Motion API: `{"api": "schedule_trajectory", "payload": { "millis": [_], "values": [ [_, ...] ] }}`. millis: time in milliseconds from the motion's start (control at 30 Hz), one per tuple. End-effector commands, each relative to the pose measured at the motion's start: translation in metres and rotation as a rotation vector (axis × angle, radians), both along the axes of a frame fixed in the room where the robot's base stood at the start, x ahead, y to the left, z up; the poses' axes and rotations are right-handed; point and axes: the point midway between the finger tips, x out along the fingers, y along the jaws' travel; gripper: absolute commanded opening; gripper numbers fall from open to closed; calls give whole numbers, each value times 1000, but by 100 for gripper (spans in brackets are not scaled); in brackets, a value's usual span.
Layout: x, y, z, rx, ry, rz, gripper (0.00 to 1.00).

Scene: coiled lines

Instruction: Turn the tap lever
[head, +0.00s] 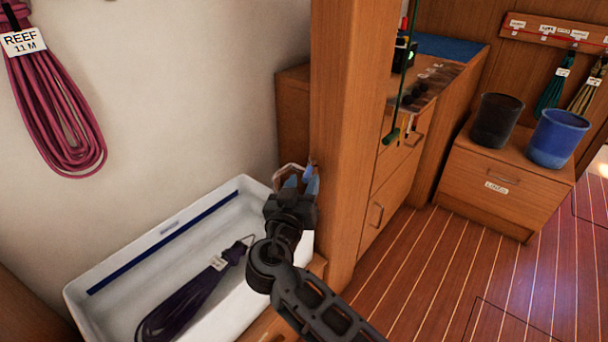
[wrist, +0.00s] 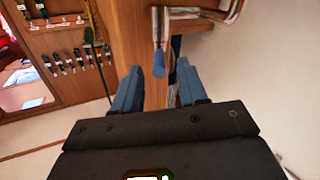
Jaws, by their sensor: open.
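The tap lever (wrist: 159,62) has a blue grip and hangs from a pale metal-looking piece in the wrist view. In the head view a small blue part of it (head: 308,172) shows against the wooden post, just at my fingertips. My gripper (head: 301,186) is open, its two blue fingers pointing at the lever. In the wrist view my gripper (wrist: 157,78) has the lever's end in line with the gap between its fingers, with clear space on both sides. I cannot tell whether the lever's tip is between the fingers or just beyond them.
A wooden post (head: 340,120) stands right beside my gripper. A white tray (head: 85,290) with a dark coiled line (head: 180,308) lies below left. A pink coil (head: 60,120) hangs on the wall. Black (head: 495,122) and blue (head: 556,138) buckets stand at right. The floor there is clear.

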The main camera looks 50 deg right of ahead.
Motion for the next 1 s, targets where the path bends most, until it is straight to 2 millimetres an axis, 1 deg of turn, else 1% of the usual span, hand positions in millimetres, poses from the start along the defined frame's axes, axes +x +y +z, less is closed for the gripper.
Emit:
{"api": "schedule_trajectory", "payload": {
  "millis": [33, 100, 200, 300, 433, 667, 1000],
  "values": [
    [4, -9, 1, 0, 0, -3, 42],
    [8, -18, 1, 2, 0, -2, 42],
    [14, -29, 0, 1, 1, -3, 42],
    [17, -36, 0, 2, 1, -1, 42],
    [19, -39, -1, 2, 1, 0, 42],
    [19, -39, -1, 2, 1, 1, 41],
    [19, -39, -1, 2, 1, 1, 9]
  ]
}}
